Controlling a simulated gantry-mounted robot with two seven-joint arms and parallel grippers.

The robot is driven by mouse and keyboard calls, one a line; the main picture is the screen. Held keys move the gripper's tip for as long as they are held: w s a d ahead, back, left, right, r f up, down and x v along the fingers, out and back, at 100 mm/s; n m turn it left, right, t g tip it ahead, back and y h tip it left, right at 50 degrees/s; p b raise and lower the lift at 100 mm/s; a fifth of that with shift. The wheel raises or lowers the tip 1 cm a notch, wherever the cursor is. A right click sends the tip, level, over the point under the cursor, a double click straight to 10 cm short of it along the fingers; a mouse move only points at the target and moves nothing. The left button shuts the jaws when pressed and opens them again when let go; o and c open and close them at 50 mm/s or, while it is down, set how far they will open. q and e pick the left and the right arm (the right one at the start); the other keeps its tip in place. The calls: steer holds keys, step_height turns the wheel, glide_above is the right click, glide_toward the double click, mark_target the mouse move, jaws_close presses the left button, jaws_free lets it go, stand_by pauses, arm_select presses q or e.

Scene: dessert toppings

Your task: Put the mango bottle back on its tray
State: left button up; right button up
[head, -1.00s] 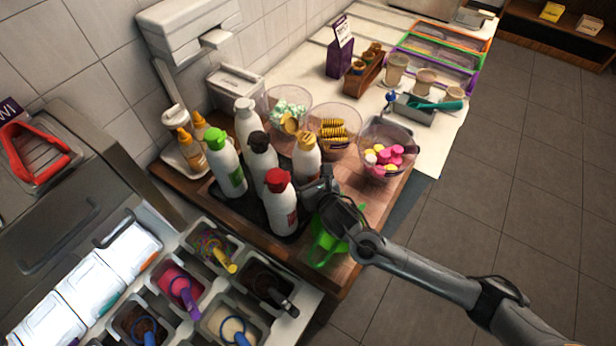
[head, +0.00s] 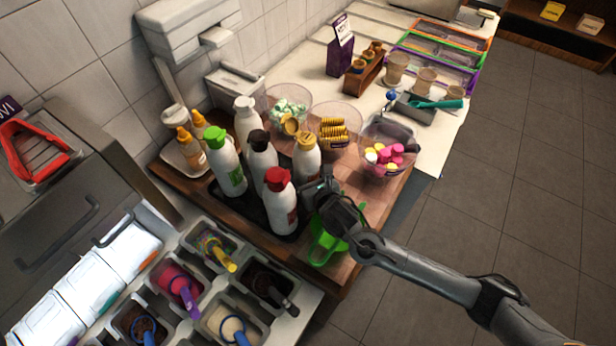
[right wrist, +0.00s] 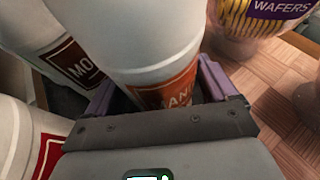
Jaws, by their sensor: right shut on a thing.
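The mango bottle (head: 307,164) is white with a golden-yellow cap. It stands upright at the right end of the bottle group, over the right side of the black tray (head: 247,209). In the right wrist view its orange label (right wrist: 168,91) shows between the purple fingers. My right gripper (head: 319,192) is shut on its lower body, coming from the right. The bottle's base is hidden, so I cannot tell whether it touches the tray. White bottles with red (head: 281,205), black (head: 262,160), green (head: 228,165) and white (head: 247,121) caps stand beside it. My left gripper is not in view.
Clear bowls of wafers (head: 335,145), pink and yellow sweets (head: 385,165) and pale mint-coloured pieces (head: 289,108) stand behind and to the right. A green item (head: 325,250) lies below my right arm. Topping bins (head: 213,245) fill the front left.

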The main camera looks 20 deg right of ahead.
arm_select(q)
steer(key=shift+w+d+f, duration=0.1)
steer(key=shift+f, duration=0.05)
arm_select(e)
steer(key=shift+w+f, duration=0.1)
steer(key=shift+f, duration=0.2)
